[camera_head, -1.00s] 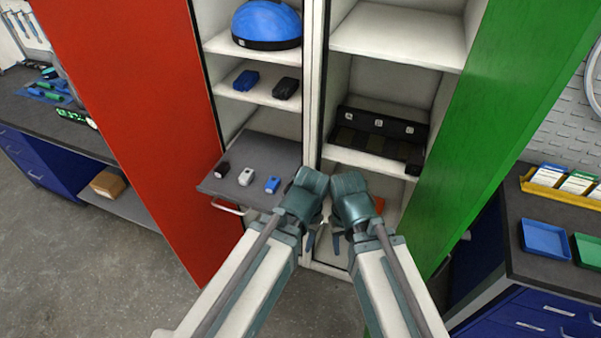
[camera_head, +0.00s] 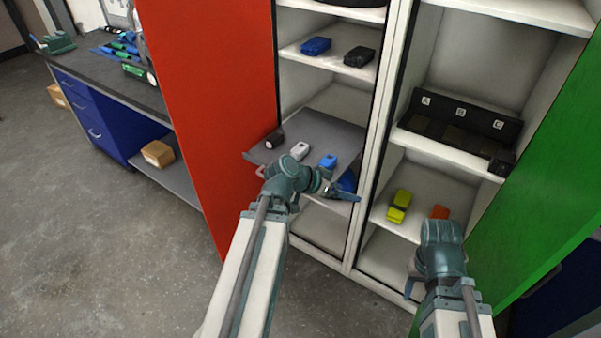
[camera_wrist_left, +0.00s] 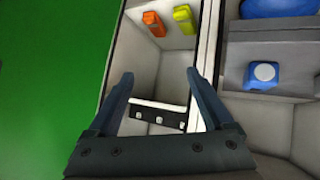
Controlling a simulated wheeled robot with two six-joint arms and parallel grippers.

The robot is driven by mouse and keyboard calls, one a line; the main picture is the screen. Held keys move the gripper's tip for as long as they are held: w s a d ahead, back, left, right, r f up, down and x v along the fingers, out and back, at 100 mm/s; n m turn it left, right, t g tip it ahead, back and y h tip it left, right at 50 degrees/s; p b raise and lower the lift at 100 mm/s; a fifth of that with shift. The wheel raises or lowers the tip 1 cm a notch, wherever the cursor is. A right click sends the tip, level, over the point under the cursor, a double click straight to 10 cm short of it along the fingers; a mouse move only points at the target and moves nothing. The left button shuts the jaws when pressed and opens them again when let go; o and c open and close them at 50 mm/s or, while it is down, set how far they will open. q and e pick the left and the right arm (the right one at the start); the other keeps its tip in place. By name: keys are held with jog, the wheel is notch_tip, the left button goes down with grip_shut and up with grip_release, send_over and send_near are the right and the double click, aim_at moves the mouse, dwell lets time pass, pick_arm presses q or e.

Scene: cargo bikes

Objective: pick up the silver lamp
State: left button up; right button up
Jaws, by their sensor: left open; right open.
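The silver lamp (camera_head: 300,151) is a small, pale, box-shaped lamp. It stands on the grey pull-out shelf (camera_head: 335,128) in the left cabinet bay, between a black lamp (camera_head: 274,139) and a blue lamp (camera_head: 328,162). My left gripper (camera_head: 350,195) is in front of that shelf, its fingers pointing right, away from the silver lamp. In the left wrist view its fingers (camera_wrist_left: 162,85) are apart with nothing held. That view shows the blue lamp (camera_wrist_left: 262,74) but not the silver one. My right gripper (camera_head: 410,287) is low, before the right bay; its fingers are partly hidden.
The red door (camera_head: 205,90) stands open left of the shelf, the green door (camera_head: 545,180) at the right. A yellow item (camera_head: 399,205) and an orange item (camera_head: 440,212) lie on a right-bay shelf. A black labelled holder (camera_head: 460,122) is above them. Floor at left is clear.

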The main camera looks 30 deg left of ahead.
pick_arm(q)
jog(key=w+a+f+n+t+y+b, duration=0.15)
jog(key=a+t+b, duration=0.3)
jog(key=a, duration=0.65)
jog(key=n+t+y+b, duration=0.2)
jog(key=t+y+b, duration=0.2)
send_near(294, 153)
jog(key=shift+s+r+m+g+h, duration=0.15)
jog(key=shift+s, duration=0.25)
jog(key=shift+s+r+m+g+h, duration=0.1)
jog(key=shift+s+r, duration=0.1)
jog(key=shift+s, duration=0.25)
jog(key=shift+s+a+r, duration=0.15)
jog(key=shift+a, duration=0.2)
jog(key=w, duration=0.3)
jog(key=w+f+b, duration=0.1)
jog(key=w, duration=0.4)
jog(key=shift+w+d+f+b, duration=0.15)
jog(key=shift+w+d+b, duration=0.15)
jog(key=shift+d+b, duration=0.1)
pick_arm(e)
notch_tip(294, 153, down, 13)
